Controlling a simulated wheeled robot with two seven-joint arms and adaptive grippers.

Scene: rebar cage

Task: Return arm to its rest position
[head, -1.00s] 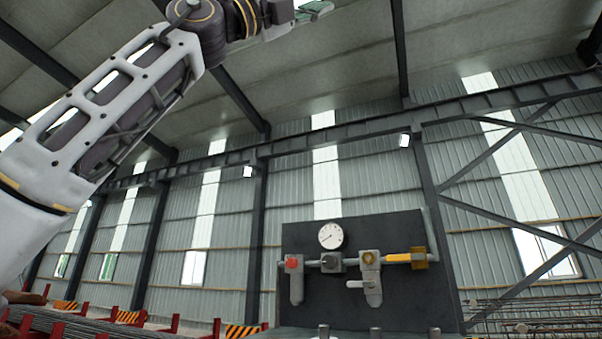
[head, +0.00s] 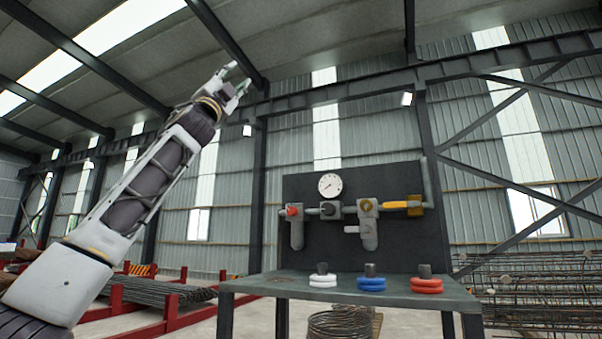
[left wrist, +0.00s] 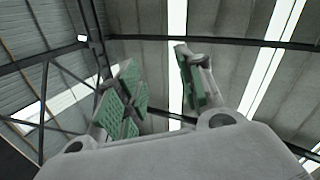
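My left arm rises from the lower left in the head view, and its left gripper (head: 231,82) points up toward the roof, well left of and above the panel. In the left wrist view the left gripper (left wrist: 158,92) shows green-padded fingers spread apart, with nothing between them and only roof and wall behind. My right arm and right gripper are not in view.
A dark panel (head: 265,225) with a gauge (head: 330,185) and valves stands on a table (head: 345,292). White (head: 323,281), blue (head: 371,284) and red (head: 426,286) rings sit on pegs there. Rebar in red racks (head: 117,300) lies left; a rebar cage (head: 540,290) stands right.

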